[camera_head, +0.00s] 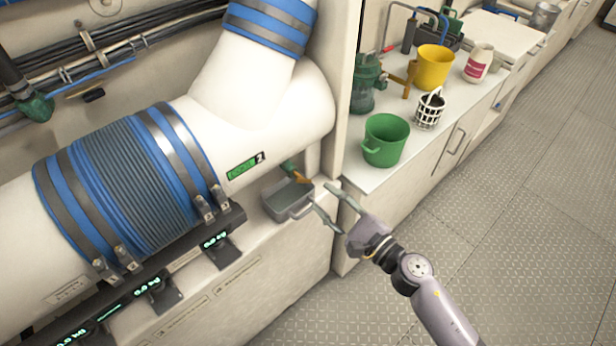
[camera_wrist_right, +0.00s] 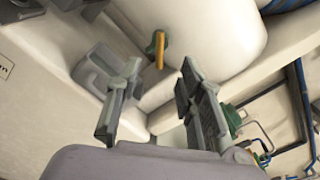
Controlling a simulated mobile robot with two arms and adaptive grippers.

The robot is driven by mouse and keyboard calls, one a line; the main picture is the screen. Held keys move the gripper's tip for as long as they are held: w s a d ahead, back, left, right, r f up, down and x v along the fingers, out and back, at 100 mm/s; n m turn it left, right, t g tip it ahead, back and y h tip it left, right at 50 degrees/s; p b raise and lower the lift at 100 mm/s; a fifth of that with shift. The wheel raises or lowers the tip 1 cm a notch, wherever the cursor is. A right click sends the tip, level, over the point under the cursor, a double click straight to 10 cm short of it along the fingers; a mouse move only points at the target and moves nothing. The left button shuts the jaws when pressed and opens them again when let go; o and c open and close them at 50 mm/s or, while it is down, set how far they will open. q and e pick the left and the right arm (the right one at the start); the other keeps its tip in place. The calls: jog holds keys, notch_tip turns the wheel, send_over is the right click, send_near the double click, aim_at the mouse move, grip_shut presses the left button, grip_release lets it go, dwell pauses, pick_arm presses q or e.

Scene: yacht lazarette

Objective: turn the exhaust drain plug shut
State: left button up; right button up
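The exhaust drain plug shows as an orange-yellow handle (camera_head: 301,178) with a green part behind it, low under the elbow of the large white exhaust pipe (camera_head: 311,105). In the right wrist view the handle (camera_wrist_right: 160,50) hangs below the pipe, beyond and roughly between my fingertips. My right gripper (camera_head: 322,194) is open and empty, a short way to the right of the plug and apart from it; its two fingers also show in the wrist view (camera_wrist_right: 157,84). A grey drip tray (camera_head: 279,207) stands below the plug. My left gripper is out of view.
A tall white panel edge (camera_head: 342,90) stands right of the elbow. The patterned floor (camera_head: 520,210) at right is clear.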

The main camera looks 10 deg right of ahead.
aim_at(299, 176)
jog(key=p+x, duration=0.1)
jog(key=x, duration=0.6)
jog(key=shift+c, duration=0.5)
grip_shut()
